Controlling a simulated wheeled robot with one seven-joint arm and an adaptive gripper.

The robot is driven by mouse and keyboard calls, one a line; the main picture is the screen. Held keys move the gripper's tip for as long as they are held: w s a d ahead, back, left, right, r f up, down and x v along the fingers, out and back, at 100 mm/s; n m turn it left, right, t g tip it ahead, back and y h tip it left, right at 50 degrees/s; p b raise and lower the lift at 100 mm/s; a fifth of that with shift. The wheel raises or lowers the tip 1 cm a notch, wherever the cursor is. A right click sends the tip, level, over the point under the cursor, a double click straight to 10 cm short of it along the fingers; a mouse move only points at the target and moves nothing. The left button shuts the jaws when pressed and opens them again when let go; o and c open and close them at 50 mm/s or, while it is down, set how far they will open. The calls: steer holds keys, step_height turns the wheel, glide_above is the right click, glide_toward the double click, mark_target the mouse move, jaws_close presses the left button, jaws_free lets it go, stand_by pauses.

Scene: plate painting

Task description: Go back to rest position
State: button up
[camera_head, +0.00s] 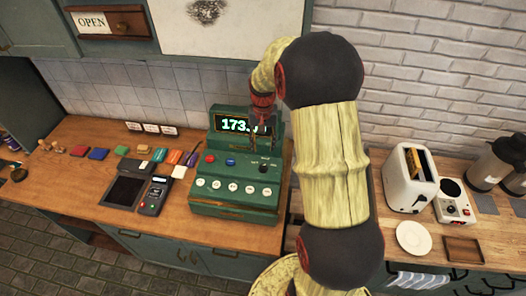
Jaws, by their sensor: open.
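My gripper (262,124) hangs in front of the display of the green cash register (237,165). It points down and is small in the picture, partly overlapping the right side of the lit number. It is open, and I see nothing held in it. Whether it touches the register cannot be told from this view. The register stands on the wooden counter (80,182) and its display begins with "173".
Left of the register are a card terminal (155,196), a dark tablet (124,190) and several coloured blocks. Right of my arm stand a white toaster (410,177) with bread, a white plate (413,238) and a small hotplate (453,202). Cabinets hang above.

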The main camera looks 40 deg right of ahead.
steer(key=shift+r, duration=0.2)
stand_by(0.6)
steer(key=s+a+n+t+b, duration=0.5)
steer(key=s+a+n+b, duration=0.3)
steer(key=s+a+b, duration=1.3)
steer(key=a, duration=0.3)
steer(key=shift+a+f+t, duration=0.15)
steer(key=shift+f+t, duration=0.15)
steer(key=shift+f, duration=0.05)
steer(key=shift+c, duration=0.5)
